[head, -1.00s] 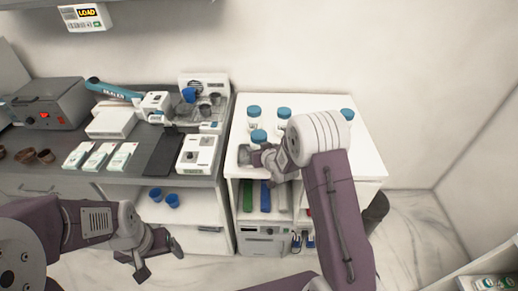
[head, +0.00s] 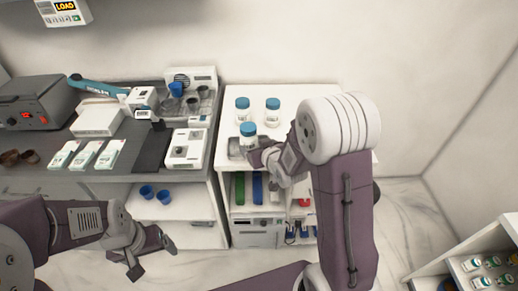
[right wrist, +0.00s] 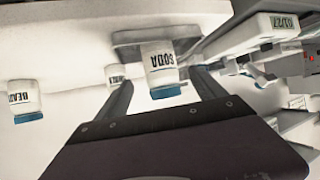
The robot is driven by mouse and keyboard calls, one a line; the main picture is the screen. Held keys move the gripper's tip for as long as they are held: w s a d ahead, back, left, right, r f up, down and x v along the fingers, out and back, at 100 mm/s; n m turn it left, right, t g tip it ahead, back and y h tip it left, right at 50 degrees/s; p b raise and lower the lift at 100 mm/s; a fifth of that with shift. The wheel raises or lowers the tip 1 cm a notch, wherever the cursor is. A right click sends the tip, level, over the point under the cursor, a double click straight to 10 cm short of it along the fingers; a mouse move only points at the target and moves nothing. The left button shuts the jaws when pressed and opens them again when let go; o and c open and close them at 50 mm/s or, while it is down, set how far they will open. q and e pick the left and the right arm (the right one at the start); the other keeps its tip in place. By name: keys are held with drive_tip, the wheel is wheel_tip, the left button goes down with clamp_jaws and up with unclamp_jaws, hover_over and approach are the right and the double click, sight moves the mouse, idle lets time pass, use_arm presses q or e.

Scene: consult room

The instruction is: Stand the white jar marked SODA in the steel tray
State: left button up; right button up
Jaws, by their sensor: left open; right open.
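The white SODA jar (right wrist: 160,65) with a blue cap appears inverted in the right wrist view, between the spread fingers of my right gripper (right wrist: 158,80). In the head view the jar (head: 248,136) stands upright at the front left of the white cabinet top. The grey steel tray (head: 234,150) is right at its base. In the right wrist view the tray (right wrist: 126,38) overlaps the jar's base; I cannot tell whether the base is inside the rim. My right gripper (head: 252,156) is open. My left gripper (head: 152,258) is open and empty, low in front of the dark counter.
Two similar jars (head: 242,106) (head: 272,108) stand behind; one wrist-view jar reads BEADS (right wrist: 25,100). My right arm hides the cabinet top's right side. A white device (head: 186,148) sits on the dark counter left. A shelf with jars (head: 485,262) is at lower right.

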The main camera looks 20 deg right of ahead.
drive_tip(key=s+f+g, duration=0.2)
drive_tip(key=s+g, duration=0.3)
drive_tip(key=s, duration=0.7)
drive_tip(key=s+f+m+g, duration=0.1)
drive_tip(key=s+f+g, duration=0.2)
drive_tip(key=s, duration=0.9)
drive_tip(key=g, duration=0.3)
drive_tip(key=shift+s+f+h, duration=0.15)
drive_tip(key=shift+f+h, duration=0.05)
drive_tip(key=shift+h, duration=0.2)
